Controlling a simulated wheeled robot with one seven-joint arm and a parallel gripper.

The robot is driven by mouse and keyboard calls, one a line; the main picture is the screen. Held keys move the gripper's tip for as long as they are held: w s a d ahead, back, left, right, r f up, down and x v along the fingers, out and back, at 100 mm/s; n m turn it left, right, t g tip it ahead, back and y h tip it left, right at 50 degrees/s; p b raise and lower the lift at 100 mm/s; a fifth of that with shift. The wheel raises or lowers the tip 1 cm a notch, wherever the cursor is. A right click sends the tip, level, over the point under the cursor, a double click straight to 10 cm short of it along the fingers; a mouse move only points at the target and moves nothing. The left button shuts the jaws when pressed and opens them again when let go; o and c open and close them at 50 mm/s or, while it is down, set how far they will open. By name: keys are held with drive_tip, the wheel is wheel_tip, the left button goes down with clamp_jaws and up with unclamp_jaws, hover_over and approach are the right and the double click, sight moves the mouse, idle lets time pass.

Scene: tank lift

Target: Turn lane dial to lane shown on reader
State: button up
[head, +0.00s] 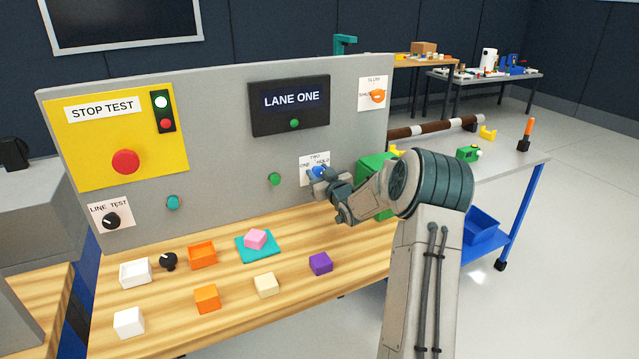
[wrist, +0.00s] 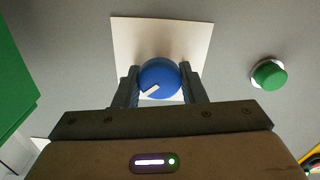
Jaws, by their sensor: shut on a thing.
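The lane dial (wrist: 160,76) is a round blue knob with a white pointer mark, on a white label card (wrist: 190,38) on the grey panel. In the wrist view the mark lies at the knob's lower left. In the head view the dial (head: 320,170) is partly hidden by my gripper, and the card reads "TWO", "ONE" and "HOLD". My gripper (wrist: 160,84) is shut on the dial, one finger on each side. The reader (head: 289,104) is a dark display showing "LANE ONE", with a green light below the words.
A green button (head: 275,179) sits on the panel left of the dial, and a green box (head: 372,175) stands at its right. A red button (head: 125,162) and a "LINE TEST" knob (head: 111,220) are farther left. Small blocks and trays lie on the wooden bench (head: 230,317) below.

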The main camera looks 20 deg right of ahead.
drive_tip(key=n+b, duration=0.3)
drive_tip(key=b, duration=0.2)
drive_tip(key=n+b, duration=0.2)
drive_tip(key=b, duration=0.1)
drive_tip(key=shift+a+f+n, duration=0.15)
drive_tip(key=shift+f+n, duration=0.15)
drive_tip(key=shift+f, duration=0.05)
drive_tip(key=n+b, duration=0.5)
drive_tip(key=b, duration=0.2)
drive_tip(key=shift+n, duration=0.3)
drive_tip(key=n+b, duration=0.8)
drive_tip(key=n, duration=0.2)
drive_tip(key=shift+r+n+b, duration=0.15)
drive_tip(key=shift+n+b, duration=0.15)
drive_tip(key=o, duration=1)
